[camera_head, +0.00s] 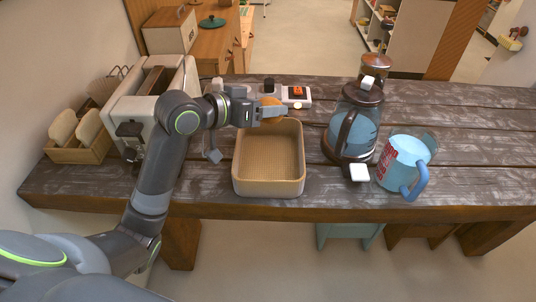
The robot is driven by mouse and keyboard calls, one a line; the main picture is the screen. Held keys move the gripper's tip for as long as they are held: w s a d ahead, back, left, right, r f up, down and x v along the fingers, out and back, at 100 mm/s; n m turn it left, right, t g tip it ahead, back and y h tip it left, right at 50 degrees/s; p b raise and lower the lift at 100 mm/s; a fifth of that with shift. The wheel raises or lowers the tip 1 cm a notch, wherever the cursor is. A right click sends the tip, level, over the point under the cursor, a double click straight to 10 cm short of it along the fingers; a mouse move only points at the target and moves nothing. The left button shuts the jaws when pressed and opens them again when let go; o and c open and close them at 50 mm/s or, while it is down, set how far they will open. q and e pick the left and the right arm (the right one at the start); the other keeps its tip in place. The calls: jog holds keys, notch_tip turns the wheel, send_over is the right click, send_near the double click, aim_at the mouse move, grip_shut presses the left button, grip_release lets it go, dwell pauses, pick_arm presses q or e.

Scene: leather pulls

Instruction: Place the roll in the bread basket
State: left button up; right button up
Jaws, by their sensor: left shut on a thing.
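The roll (272,102) is a small orange-brown piece at the tips of my left gripper (272,111). The bread basket (269,188) is a tan, square, open container with rounded corners, near the front edge of the table. Its visible floor looks empty. Part of the roll is hidden by the gripper. My right gripper does not show.
A toaster (130,106) and a wooden rack with bread slices (82,150) stand at the left. A small white-and-orange device (297,95) lies behind the basket.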

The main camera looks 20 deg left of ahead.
pick_arm(q)
notch_tip(320, 180, down, 10)
jog(key=shift+w+d+r+p, duration=0.1)
jog(key=shift+d+r+p, duration=0.1)
jog(key=shift+p, duration=0.3)
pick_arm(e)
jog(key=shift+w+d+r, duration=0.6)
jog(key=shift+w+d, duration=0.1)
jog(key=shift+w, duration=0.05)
pick_arm(q)
jog(key=shift+a, duration=0.1)
jog(key=shift+f+b, duration=0.4)
jog(key=shift+f, duration=0.15)
jog(key=o, duration=0.8)
jog(key=shift+f, duration=0.15)
jog(key=shift+c, duration=0.2)
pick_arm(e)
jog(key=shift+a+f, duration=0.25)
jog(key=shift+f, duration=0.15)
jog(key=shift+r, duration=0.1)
